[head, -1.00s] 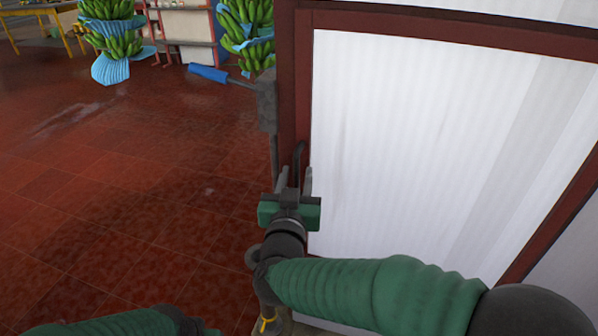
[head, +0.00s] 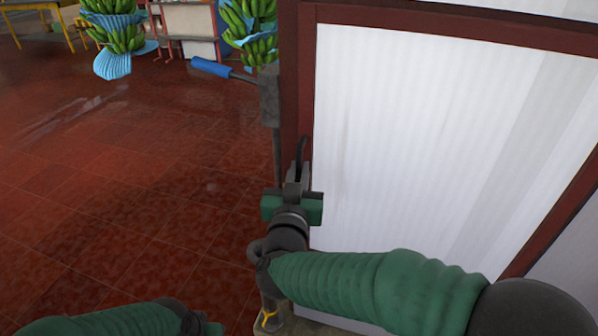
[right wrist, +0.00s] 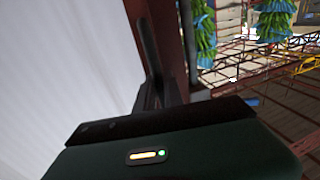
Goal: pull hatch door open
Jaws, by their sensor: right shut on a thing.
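The hatch door (head: 420,130) is a white ribbed panel in a dark red frame (head: 292,70), on the right of the head view. It also fills the left of the right wrist view (right wrist: 65,70). A dark handle bar (head: 302,150) stands at the door's left edge and shows in the right wrist view (right wrist: 150,50). My right gripper (head: 298,174) is shut on the handle, its fingers partly hidden by its own body. My left arm shows at the bottom left of the head view; its fingers cannot be made out.
A grey box with a blue-handled lever (head: 212,67) sticks out left of the frame. Hanging green banana bunches (head: 118,35) with blue covers, a yellow table and shelves stand at the back. The red tiled floor (head: 120,190) on the left is clear.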

